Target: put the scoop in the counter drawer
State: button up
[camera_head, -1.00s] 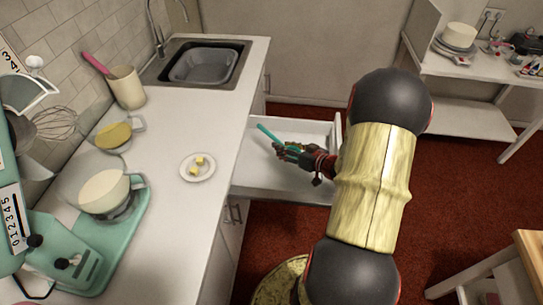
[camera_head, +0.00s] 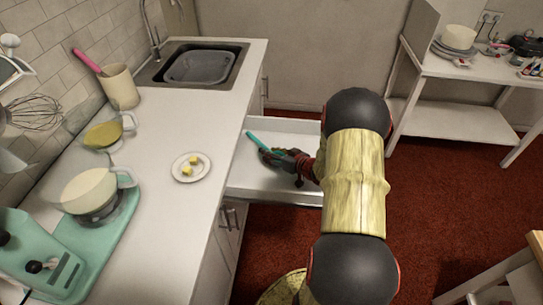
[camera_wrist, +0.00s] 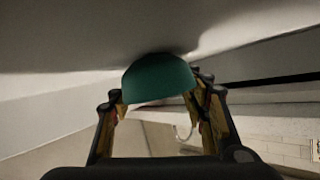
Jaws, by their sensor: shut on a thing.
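The teal scoop (camera_head: 257,140) is held by my gripper (camera_head: 272,155), which is shut on it. Both are over or inside the open counter drawer (camera_head: 285,126), which sticks out from the counter's right side. In the wrist view the scoop's rounded teal end (camera_wrist: 158,80) shows between the fingers (camera_wrist: 160,97), close to a pale surface (camera_wrist: 60,50). I cannot tell whether the scoop touches that surface. My arm and gripper hide the right part of the drawer.
The white counter (camera_head: 165,225) holds a plate (camera_head: 178,176) with yellow pieces, a cream pot (camera_head: 88,190) on a teal base, and a utensil crock (camera_head: 120,88). A sink (camera_head: 200,66) is at the back. A white shelf table (camera_head: 450,122) stands at the right.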

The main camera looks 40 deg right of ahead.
jog(key=shift+f, duration=0.1)
jog(key=o, duration=1.3)
